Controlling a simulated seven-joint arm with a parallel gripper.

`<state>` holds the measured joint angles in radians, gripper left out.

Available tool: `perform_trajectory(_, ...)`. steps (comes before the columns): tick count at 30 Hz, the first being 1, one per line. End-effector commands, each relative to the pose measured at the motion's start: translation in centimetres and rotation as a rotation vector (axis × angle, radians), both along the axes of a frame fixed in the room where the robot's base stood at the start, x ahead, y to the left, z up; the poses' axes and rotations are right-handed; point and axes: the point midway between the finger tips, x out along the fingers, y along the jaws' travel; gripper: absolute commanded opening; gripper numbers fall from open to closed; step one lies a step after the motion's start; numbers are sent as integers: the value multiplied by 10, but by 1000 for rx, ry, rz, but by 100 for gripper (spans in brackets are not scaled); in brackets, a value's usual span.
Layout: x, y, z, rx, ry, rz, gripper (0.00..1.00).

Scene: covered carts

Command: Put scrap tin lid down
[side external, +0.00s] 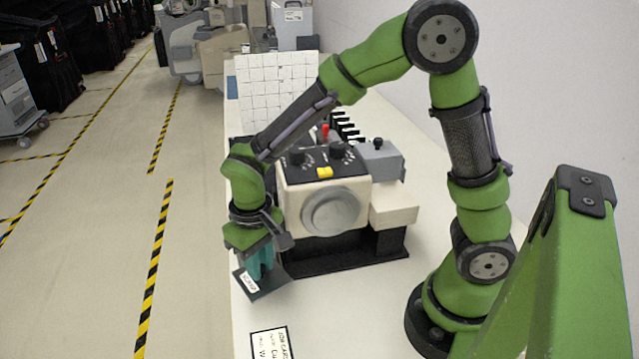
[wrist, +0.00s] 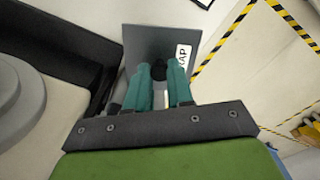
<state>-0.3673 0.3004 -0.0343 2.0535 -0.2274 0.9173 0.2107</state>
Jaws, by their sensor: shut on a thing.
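The scrap tin lid (side external: 268,289) is a flat dark grey square with a white label, near the table's left edge in the side external view. In the wrist view the lid (wrist: 140,42) lies beyond my fingertips, and its label shows the letters "AP". My gripper (side external: 261,270) points down with its teal fingers over the middle of the lid. In the wrist view my gripper (wrist: 159,78) is shut on the lid's black knob (wrist: 159,69). I cannot tell whether the lid touches the table or hangs just above it.
A beige machine (side external: 295,205) with a large grey dial (side external: 335,211) stands on a black base right of my gripper. A printed card (side external: 270,343) lies at the table's front. The white table (side external: 345,310) is clear between the card and the base. A gridded white board (side external: 285,85) stands behind.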

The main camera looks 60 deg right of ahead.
Motion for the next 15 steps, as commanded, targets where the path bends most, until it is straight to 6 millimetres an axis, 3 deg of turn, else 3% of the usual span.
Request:
perform_trajectory(10,0,-1,-45,-1,4,-3,0)
perform_trajectory(15,0,0,-55,0,0,-3,0)
